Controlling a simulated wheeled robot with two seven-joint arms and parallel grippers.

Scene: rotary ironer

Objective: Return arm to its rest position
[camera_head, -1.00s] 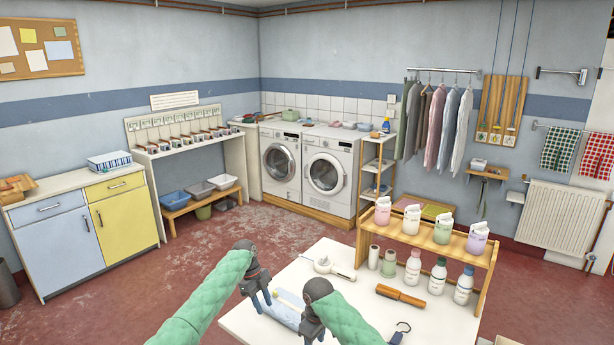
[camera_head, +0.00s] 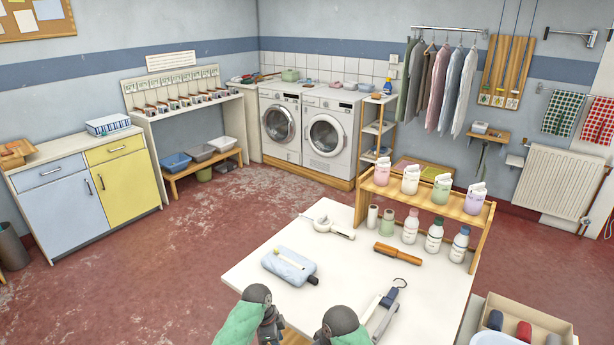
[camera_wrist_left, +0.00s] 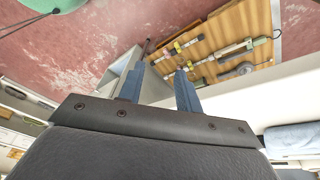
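My left gripper (camera_head: 270,328) is low in the head view, at the near edge of the white table (camera_head: 345,258). In the left wrist view its two blue-grey fingers (camera_wrist_left: 159,86) stand apart with nothing between them. My right gripper (camera_head: 338,330) is beside it on the right, also at the near edge. Its dark wrist shows, but its fingers are hidden or out of frame. Both green-sleeved arms are drawn back at the bottom of the head view. The left wrist view also shows a wooden board with tools (camera_wrist_left: 215,50) beyond the fingers.
On the table lie a light blue folded item (camera_head: 289,266), a brown-handled roller (camera_head: 398,254), a white tool (camera_head: 330,227) and a hooked tool (camera_head: 385,300). A wooden shelf (camera_head: 425,208) with bottles stands at the right. A cardboard box (camera_head: 545,322) is at lower right.

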